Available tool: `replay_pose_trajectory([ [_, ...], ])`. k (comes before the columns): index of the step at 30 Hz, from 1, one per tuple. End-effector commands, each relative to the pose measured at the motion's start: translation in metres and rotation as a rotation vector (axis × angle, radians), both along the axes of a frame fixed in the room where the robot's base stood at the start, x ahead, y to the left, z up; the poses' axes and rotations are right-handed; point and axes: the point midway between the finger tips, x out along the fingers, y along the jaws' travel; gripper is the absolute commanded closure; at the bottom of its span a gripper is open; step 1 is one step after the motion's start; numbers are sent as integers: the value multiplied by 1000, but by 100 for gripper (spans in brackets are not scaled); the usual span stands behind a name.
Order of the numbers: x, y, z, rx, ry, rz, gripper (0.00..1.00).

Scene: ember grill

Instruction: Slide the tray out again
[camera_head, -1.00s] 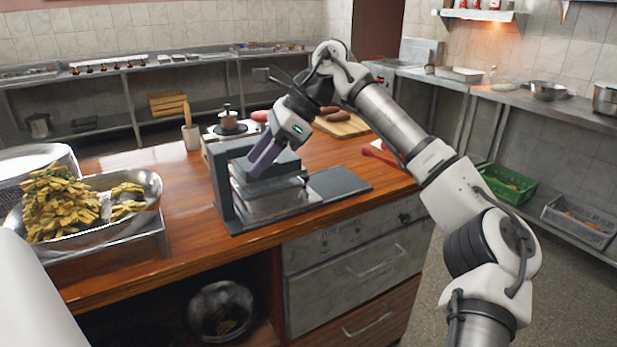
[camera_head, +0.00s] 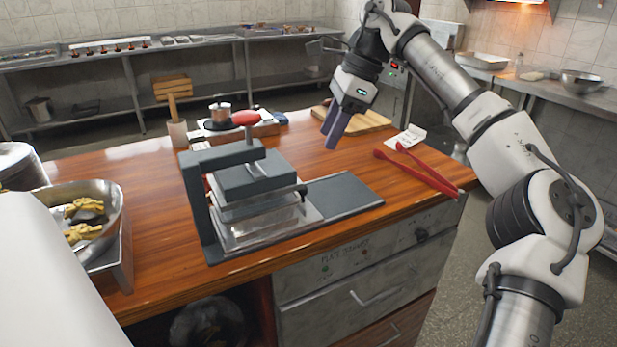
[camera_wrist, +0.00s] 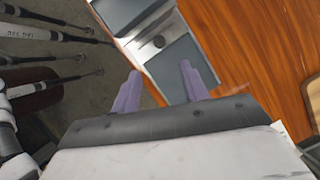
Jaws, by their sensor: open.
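A grey press (camera_head: 200,220) stands on the wooden counter, with a red-knobbed lever (camera_head: 245,118) on top. A shiny tray (camera_head: 270,229) sits in the press, below its dark upper block (camera_head: 255,178). A flat dark slide plate (camera_head: 345,193) extends to the right of the tray and is bare. My gripper (camera_head: 333,135) is open and empty, in the air behind and to the right of the press, not touching it. In the wrist view the purple fingers (camera_wrist: 160,78) are apart, with the dark plate (camera_wrist: 183,66) beyond them.
Red tongs (camera_head: 425,172) and a white card (camera_head: 406,138) lie to the right of the press. A cutting board (camera_head: 362,124) lies behind. A metal pan (camera_head: 105,215) with yellow food stands at the left. The counter between press and tongs is clear.

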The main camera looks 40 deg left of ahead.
Motion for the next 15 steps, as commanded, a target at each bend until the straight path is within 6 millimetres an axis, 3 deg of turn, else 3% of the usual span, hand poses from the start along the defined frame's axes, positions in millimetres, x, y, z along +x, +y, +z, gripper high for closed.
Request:
replay_pose_trajectory([
  [9, -19, 18, -63, 0, 3, 3, 55],
  [15, -28, 27, -94, 1, 2, 3, 55],
])
